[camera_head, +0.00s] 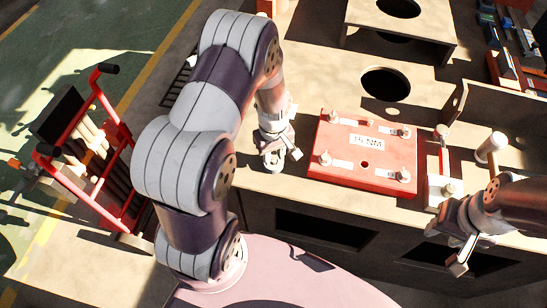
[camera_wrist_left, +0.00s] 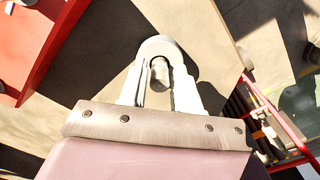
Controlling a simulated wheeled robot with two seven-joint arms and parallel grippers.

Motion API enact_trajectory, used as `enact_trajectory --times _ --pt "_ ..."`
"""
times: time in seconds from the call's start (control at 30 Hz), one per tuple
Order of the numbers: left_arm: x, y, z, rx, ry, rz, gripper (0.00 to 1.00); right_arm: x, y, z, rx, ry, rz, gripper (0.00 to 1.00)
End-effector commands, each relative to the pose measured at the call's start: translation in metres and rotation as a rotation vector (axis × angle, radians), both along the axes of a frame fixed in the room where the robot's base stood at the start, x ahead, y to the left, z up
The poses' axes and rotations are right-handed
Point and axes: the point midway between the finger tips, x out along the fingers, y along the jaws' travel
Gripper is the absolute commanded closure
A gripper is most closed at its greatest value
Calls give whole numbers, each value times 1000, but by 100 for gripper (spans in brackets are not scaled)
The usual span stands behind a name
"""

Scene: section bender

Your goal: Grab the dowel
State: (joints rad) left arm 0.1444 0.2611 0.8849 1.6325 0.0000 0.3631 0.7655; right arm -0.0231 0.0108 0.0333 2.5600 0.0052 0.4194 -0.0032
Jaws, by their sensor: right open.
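A pale, short cylinder that looks like the dowel (camera_head: 491,147) stands tilted on the bench at the right, beside the red block's right-hand fitting. My right gripper (camera_head: 462,252) is open and empty at the bench's front edge, below and left of the dowel and apart from it. My left gripper (camera_head: 281,154) hangs over the bench just left of the red block, far from the dowel. In the left wrist view, its pale fingers (camera_wrist_left: 160,80) frame a small rounded grey shape; I cannot tell what that is or whether the jaws are shut.
A red block (camera_head: 350,172) with several pegs and a printed label lies on the bench (camera_head: 300,200). A plate with round holes (camera_head: 418,50) stands behind it. A red-framed rack (camera_head: 100,150) is at the left. Tools (camera_head: 515,40) lie at the back right.

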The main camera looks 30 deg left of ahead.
Motion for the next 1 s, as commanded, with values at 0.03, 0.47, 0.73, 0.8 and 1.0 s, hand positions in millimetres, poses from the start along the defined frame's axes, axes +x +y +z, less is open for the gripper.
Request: enact_trajectory --times 0.03,0.47,0.73,0.8,1.0 --pt "0 0 0 0 0 0 85 0 0 0 0 0 0 57" --pt "1 0 5 1 -2 0 100 0 0 0 0 0 0 57" --pt "-2 -2 46 0 -3 -2 100 0 0 1 0 0 0 57" --pt "-16 -12 54 0 -1 -4 100 0 0 2 0 0 0 57" --pt "-56 -41 84 0 -4 -5 100 0 0 3 0 0 0 57"
